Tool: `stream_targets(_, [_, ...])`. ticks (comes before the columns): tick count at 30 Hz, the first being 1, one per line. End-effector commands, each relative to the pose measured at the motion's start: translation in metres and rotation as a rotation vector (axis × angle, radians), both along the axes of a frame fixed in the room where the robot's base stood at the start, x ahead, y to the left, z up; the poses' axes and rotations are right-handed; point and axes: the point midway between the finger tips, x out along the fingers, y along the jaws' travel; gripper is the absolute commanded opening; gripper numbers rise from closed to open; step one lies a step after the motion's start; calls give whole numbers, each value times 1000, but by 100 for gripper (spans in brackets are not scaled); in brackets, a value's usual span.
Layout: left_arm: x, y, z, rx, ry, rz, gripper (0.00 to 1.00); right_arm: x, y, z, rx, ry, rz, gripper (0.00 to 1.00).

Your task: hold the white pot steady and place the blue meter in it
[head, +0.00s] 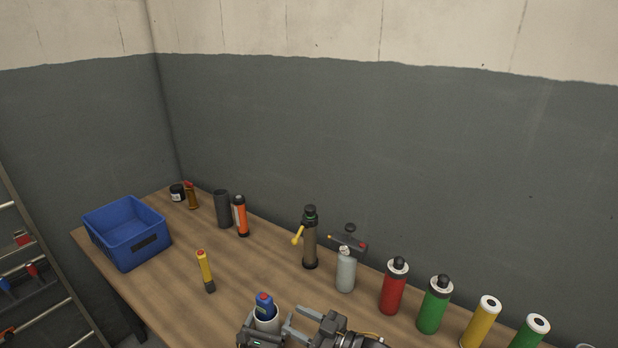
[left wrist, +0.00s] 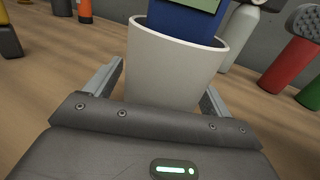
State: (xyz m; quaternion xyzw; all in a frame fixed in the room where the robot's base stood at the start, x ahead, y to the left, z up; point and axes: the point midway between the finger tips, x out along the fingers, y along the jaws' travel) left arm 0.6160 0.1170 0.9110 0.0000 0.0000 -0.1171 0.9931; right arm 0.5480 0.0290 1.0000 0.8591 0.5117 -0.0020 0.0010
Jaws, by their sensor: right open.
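The white pot (head: 267,325) stands at the near edge of the table in the head view. The left wrist view shows it large (left wrist: 172,62) between the fingers of my left gripper (left wrist: 165,82), which appear to close on its sides. The blue meter (head: 264,304) is inside the pot, its red-topped upper part above the rim. Its blue body also shows in the left wrist view (left wrist: 185,20); its lower end is hidden by the pot wall. My right gripper (head: 290,328) is open and empty, just right of the pot and apart from the meter.
A blue crate (head: 127,230) stands at the table's left end. A yellow flashlight (head: 205,270) is left of the pot. A grey bottle (head: 346,272), a red cylinder (head: 394,288) and a green cylinder (head: 435,305) stand behind and right.

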Motion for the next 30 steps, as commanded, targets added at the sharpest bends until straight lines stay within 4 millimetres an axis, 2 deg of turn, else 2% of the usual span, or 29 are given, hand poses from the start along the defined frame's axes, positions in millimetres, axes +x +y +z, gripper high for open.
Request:
stream_targets(8, [-5, 1, -1, 0, 1, -1, 83, 0, 0, 0, 0, 0, 0, 47])
stream_targets(11, [-18, 5, -2, -1, 2, -2, 83, 0, 0, 0, 0, 0, 0, 47])
stream_targets(21, [-86, 20, -1, -1, 3, -2, 83, 0, 0, 0, 0, 0, 0, 47])
stream_targets(27, [-111, 26, -1, -1, 1, -1, 83, 0, 0, 0, 0, 0, 0, 47])
stream_targets(30, [-115, 27, 0, -1, 0, -1, 83, 0, 0, 0, 0, 0, 0, 47])
